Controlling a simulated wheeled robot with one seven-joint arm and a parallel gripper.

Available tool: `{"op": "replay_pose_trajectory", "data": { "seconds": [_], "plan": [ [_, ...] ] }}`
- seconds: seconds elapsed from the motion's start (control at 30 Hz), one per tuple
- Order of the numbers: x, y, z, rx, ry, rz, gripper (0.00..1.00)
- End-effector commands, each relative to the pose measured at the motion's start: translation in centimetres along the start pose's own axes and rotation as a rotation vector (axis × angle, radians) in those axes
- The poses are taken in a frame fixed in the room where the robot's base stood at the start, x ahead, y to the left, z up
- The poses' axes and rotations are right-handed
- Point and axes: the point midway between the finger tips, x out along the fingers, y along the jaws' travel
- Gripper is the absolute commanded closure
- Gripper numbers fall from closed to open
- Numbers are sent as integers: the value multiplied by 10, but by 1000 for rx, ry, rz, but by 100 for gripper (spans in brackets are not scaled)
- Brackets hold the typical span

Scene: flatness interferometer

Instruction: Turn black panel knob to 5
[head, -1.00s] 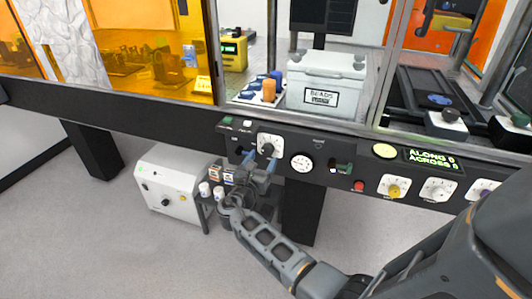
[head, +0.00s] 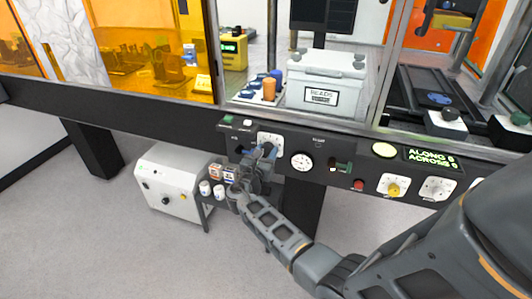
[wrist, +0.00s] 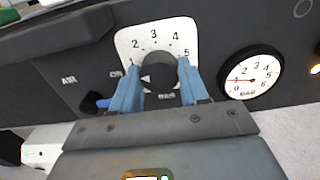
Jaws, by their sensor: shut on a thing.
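The black panel knob (wrist: 159,72) sits on a white dial plate (wrist: 182,30) marked 1 to 5, with "BAR" printed below it. A white mark on the knob's left side points left, close to the 1. The plate also shows in the head view (head: 270,138), partly covered by my gripper. My gripper (wrist: 158,80) has its two blue fingers shut on the knob, one on each side. In the head view my gripper (head: 266,153) reaches up to the panel front from below.
A round gauge (wrist: 250,73) right of the dial has its red needle between 0 and 1. A dark blue lever (wrist: 95,102) by "AIR" is just left of my fingers. A yellow knob (head: 393,189) and red button (head: 358,185) sit further right. A white cabinet (head: 168,186) stands below left.

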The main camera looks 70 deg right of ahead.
Motion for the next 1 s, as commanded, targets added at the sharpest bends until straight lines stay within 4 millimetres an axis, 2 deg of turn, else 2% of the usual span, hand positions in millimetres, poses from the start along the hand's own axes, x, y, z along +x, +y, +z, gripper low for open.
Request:
{"op": "replay_pose_trajectory", "data": {
  "seconds": [0.03, 0.27, 0.67, 1.0],
  "plan": [
    [0, 0, 0, 0, 0, 0, 64],
    [0, 0, 0, 0, 0, 1, 86],
    [-1, 0, -2, 78, 0, 1, 86],
    [-1, 1, -5, 348, 0, 2, 86]
  ]
}}
